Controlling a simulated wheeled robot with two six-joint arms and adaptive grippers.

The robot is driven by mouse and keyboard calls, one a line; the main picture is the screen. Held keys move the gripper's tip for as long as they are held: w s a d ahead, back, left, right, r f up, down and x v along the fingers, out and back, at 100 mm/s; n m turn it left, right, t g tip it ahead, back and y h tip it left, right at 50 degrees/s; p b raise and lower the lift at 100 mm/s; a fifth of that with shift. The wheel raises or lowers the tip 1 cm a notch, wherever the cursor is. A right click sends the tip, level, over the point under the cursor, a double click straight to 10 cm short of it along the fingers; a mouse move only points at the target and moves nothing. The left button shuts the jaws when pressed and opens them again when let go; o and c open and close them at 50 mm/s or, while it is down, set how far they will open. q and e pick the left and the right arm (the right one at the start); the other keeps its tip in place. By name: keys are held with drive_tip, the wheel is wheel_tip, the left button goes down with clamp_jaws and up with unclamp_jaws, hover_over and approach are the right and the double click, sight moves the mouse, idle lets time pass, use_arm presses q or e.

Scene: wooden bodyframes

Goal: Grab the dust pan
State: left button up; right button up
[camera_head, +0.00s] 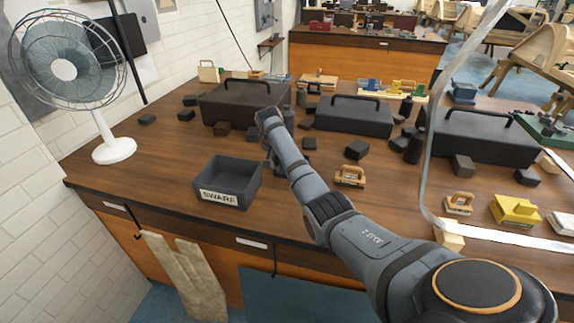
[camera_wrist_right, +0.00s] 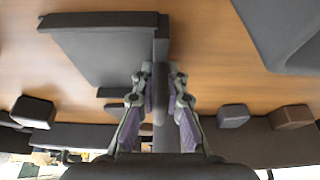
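My left gripper is not in view.
Dark toolboxes (camera_head: 352,116) with handles stand behind on the wooden table (camera_head: 150,165). Small dark blocks (camera_head: 357,150) lie around. A white fan (camera_head: 114,150) stands at the left. A wooden-handled tool (camera_head: 350,177) lies right of my arm. The table left of the tray is clear.

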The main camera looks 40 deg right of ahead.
clamp_jaws()
drive_tip(key=shift+r, duration=0.5)
drive_tip(key=r, duration=0.1)
drive_tip(key=r+b, duration=0.1)
drive_tip(key=shift+s+r, duration=0.2)
drive_tip(key=shift+r, duration=0.2)
drive_tip(key=s+a+r+p, duration=0.5)
drive_tip(key=s+r+p, duration=0.4)
drive_tip(key=s, duration=0.3)
drive_tip(key=shift+s+a+r+p, duration=0.2)
drive_tip(key=shift+a+p, duration=0.2)
drive_tip(key=shift+p, duration=0.15)
